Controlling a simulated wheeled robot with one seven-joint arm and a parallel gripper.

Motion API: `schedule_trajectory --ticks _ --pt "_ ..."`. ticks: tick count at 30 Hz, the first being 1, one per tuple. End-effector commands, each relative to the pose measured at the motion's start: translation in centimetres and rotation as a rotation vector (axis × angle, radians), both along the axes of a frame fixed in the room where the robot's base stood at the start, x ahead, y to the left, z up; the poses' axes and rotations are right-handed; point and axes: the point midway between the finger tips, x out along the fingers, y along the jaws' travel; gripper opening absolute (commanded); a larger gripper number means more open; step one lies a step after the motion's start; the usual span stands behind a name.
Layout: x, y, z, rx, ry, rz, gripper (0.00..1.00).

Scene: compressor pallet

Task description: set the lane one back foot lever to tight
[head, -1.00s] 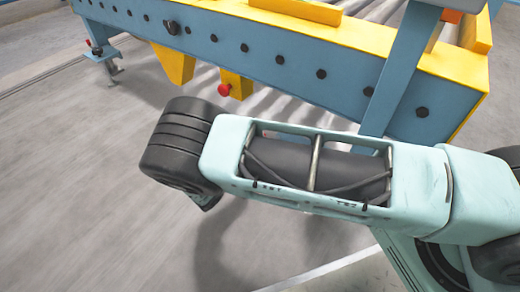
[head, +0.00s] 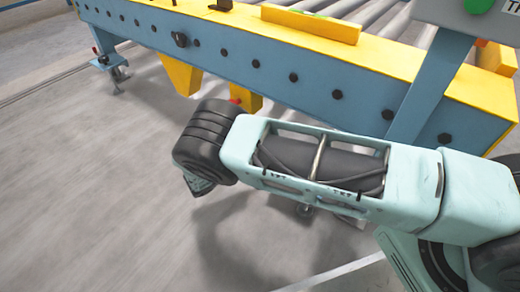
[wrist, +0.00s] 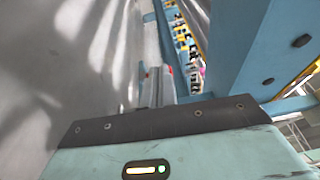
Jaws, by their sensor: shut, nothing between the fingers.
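A foot (head: 116,78) with a small blue bracket and metal stem stands on the floor under the far left end of the blue and yellow conveyor frame (head: 300,75). I cannot tell which foot is lane one back, and no lever setting can be read. In the head view my gripper is mostly hidden under my wrist. In the wrist view my gripper (wrist: 157,86) appears as narrow grey fingers, shut and empty, beside a blue post. I see no contact with a lever.
A blue upright post (head: 432,85) rises at the right of the frame. Yellow brackets (head: 181,75) hang below its side, one with a red knob (head: 235,100). Rollers (head: 370,20) lie behind. The grey floor at left is clear.

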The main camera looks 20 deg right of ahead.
Motion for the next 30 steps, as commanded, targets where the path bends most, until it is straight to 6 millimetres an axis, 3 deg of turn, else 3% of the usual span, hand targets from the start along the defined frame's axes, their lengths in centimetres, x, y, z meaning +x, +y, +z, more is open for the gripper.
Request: schedule_trajectory --ticks 23,30 --pt "0.57 -0.36 -0.02 0.000 0.000 0.000 0.00" --pt "-0.11 -0.78 0.15 -0.001 0.002 -0.002 0.00"
